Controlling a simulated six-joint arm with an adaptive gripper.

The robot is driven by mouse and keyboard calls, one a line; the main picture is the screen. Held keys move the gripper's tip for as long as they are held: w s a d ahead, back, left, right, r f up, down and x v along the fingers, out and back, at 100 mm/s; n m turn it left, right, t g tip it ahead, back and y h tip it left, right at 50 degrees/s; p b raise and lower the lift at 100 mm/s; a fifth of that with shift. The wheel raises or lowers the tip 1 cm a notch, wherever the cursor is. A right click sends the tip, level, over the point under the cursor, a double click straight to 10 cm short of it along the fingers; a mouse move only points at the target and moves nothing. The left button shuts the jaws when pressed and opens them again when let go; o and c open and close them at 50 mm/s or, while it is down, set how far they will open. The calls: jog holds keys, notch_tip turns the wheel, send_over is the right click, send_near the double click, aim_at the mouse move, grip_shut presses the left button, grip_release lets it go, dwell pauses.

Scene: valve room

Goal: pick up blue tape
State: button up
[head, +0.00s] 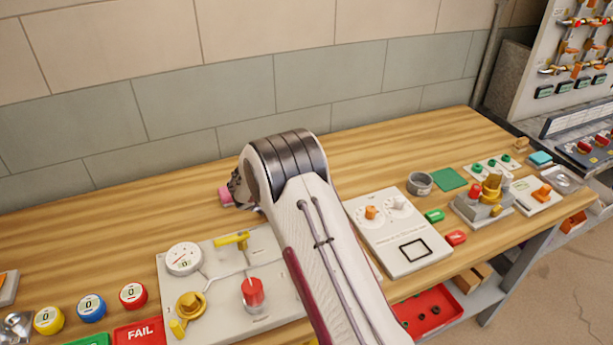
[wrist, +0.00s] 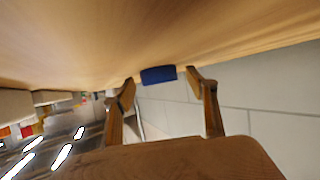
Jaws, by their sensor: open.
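A dark blue object (wrist: 158,75), which looks like the blue tape, shows in the wrist view at the edge of the wooden surface. My gripper (wrist: 161,86) is open, with one brown finger on each side of the blue object in the picture. The blue object appears beyond the fingertips, and I cannot tell the exact gap. In the head view my arm covers the gripper's fingers, and I do not see the blue tape there.
A pink item (head: 225,197) shows left of my arm. A panel with a gauge and yellow handles (head: 205,268) and a white panel with knobs (head: 400,235) lie on the wooden bench (head: 80,225). A grey ring (head: 419,184) stands right. The back left bench is clear.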

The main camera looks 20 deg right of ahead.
jog(key=c, duration=1.1)
jog(key=shift+r, duration=0.1)
notch_tip(320, 180, up, 10)
dwell(0.7)
